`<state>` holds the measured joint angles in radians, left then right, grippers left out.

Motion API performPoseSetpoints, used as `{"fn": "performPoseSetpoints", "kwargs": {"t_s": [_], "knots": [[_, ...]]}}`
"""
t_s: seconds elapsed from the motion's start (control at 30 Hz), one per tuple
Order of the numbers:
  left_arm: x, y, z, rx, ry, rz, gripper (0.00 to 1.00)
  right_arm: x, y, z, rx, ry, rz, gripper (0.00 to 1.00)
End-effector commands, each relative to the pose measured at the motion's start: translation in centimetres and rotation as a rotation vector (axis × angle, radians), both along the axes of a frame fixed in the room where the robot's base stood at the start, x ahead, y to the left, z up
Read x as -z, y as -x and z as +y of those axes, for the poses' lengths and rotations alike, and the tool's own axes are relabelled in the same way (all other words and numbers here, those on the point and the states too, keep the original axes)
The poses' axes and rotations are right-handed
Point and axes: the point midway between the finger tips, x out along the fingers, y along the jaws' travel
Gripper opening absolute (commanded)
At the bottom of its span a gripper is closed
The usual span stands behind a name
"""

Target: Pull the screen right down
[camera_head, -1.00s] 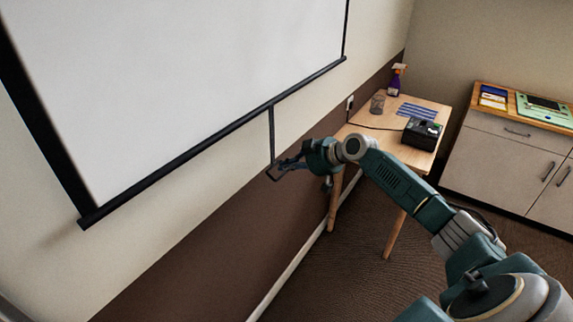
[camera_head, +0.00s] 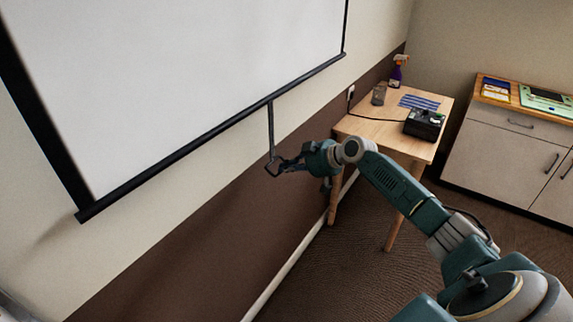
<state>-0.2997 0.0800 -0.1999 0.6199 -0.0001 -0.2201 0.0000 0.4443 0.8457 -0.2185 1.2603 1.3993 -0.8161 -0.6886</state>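The white projection screen (camera_head: 190,65) hangs on the wall at the left, part way down, with a black border. Its black bottom bar (camera_head: 180,155) slants across the view. A thin dark pull strap (camera_head: 270,125) hangs from the middle of the bar. My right gripper (camera_head: 277,166) is at the strap's lower end, with a small dark loop shape at its tip. I cannot tell whether that loop is the strap's handle or a finger, nor whether the fingers are closed on it. My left gripper is out of view.
A small wooden table (camera_head: 375,128) stands behind my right arm. It bears a black device (camera_head: 424,124), a glass (camera_head: 379,94), a striped blue item (camera_head: 419,102) and a purple spray bottle (camera_head: 396,77). A cabinet (camera_head: 500,150) stands at the right. The wall below the screen is clear.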

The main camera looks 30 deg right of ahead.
Motion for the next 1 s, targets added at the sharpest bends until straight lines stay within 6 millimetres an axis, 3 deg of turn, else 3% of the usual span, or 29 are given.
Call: {"fn": "performPoseSetpoints", "kwargs": {"t_s": [0.03, 0.33, 0.8, 1.0], "knots": [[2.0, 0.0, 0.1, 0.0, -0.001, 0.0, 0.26, 2.3, 0.1, 0.2, -0.002, -0.001, 0.004, 0.0], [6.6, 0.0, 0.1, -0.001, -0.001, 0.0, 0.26, 7.0, 0.0, 0.1, -0.002, -0.001, 0.001, 0.0], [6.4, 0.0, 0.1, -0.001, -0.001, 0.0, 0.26, 6.8, 0.0, 0.1, -0.002, -0.001, 0.001, 0.0], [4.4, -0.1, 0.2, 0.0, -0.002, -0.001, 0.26, 4.5, -0.4, 0.9, -0.002, -0.001, -0.001, 0.0]]}}
